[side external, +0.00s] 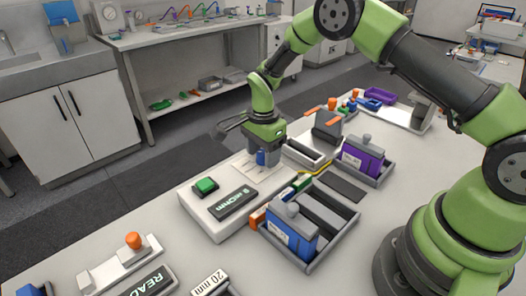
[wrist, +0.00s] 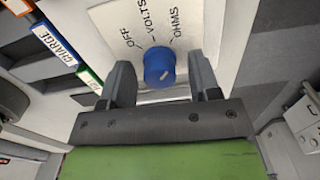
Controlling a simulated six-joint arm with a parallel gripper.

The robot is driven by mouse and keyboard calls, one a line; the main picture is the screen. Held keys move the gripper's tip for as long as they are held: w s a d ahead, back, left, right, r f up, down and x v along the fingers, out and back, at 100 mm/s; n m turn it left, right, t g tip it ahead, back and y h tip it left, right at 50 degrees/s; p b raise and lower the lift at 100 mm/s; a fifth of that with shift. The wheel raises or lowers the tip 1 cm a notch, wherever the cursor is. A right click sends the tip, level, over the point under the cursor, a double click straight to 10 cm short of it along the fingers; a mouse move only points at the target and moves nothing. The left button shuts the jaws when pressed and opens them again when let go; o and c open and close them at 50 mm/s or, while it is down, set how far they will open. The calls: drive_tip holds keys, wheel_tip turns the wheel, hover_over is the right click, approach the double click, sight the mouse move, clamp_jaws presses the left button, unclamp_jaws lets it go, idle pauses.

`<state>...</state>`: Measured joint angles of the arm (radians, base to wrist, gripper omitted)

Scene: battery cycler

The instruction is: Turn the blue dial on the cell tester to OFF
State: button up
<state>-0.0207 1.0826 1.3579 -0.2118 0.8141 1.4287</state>
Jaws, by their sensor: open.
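The blue dial (wrist: 159,66) stands on the white face of the cell tester (wrist: 110,18), with the labels OFF, VOLTS and OHMS in an arc beyond it. A short pale mark shows on the dial's top; which label it points to is hard to tell. My gripper (wrist: 161,75) is open, with one finger on each side of the dial and visible gaps between. In the side view, the blue dial (side external: 261,158) shows below my gripper (side external: 265,152), at the back end of the white tester (side external: 222,226).
The tester also has a green button (side external: 206,186) and a dark display (side external: 233,202). Close by are a tray with a blue battery (side external: 290,236) and a tray with a purple battery (side external: 361,160). A slotted holder labelled CHARGE (wrist: 57,45) lies left in the wrist view.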

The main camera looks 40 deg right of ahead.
drive_tip(key=c, duration=0.9)
drive_tip(key=shift+c, duration=0.2)
drive_tip(key=shift+n, duration=0.3)
drive_tip(key=n, duration=1.1)
drive_tip(key=shift+n, duration=2.1)
